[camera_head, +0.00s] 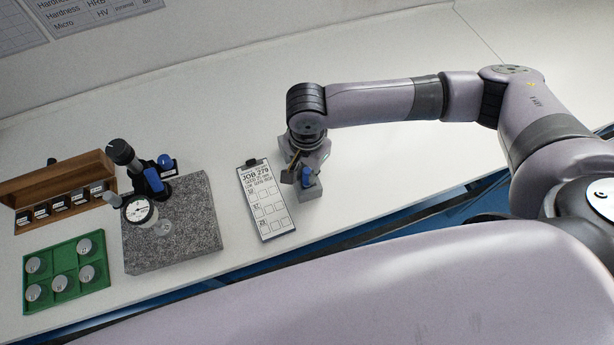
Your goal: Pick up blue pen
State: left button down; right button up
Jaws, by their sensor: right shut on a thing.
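The blue pen (306,178) shows as a small blue piece at the fingers of my right gripper (302,176), just right of the clipboard. My right gripper points down and is shut on the blue pen. A small grey block (310,194) lies right below the pen in the picture; whether the pen still stands in it, I cannot tell. Much of the pen is hidden by the fingers. My left gripper is out of view.
A clipboard (268,212) with a job sheet lies close left of the gripper. Farther left are a granite plate (190,235) with a dial gauge (138,209), a green tray (45,262) of metal discs and a wooden rack (50,185). The white table is clear behind the arm.

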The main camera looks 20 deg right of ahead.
grip_shut()
jog(key=shift+r, duration=0.15)
notch_tip(320, 180, up, 20)
jog(key=shift+b, duration=0.3)
jog(key=shift+p, duration=0.8)
